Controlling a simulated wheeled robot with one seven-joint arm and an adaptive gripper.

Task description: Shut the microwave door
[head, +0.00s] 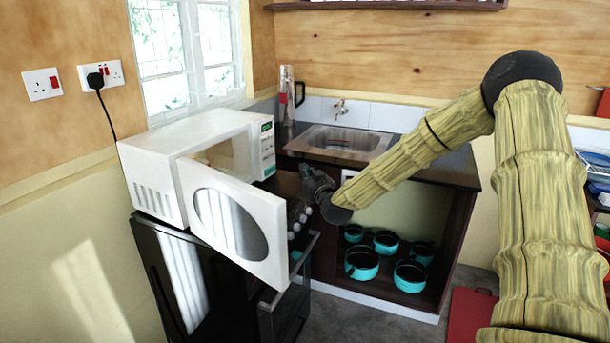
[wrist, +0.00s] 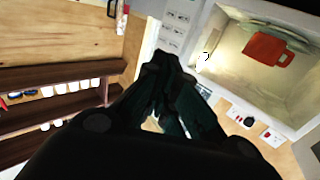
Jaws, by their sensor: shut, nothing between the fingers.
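The white microwave (head: 195,150) stands on a black oven, its front facing right. Its door (head: 238,225) stands wide open, swung toward the near side, with its oval window facing the head camera. My gripper (head: 312,183) is right of the microwave opening, beyond the door's free edge in the head view, with no visible contact with the door. In the wrist view my gripper (wrist: 165,72) is shut and empty. The lit cavity (wrist: 240,68) shows at the upper right there, with a red item (wrist: 268,48) and a pale dish inside. The door is not clearly seen in the wrist view.
The black oven (head: 182,280) has knobs and a handle on its front, below the door. A sink (head: 340,142) is set in the counter behind. Several teal pots (head: 362,262) stand in the open cupboard. A red item (head: 470,315) is low on the right.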

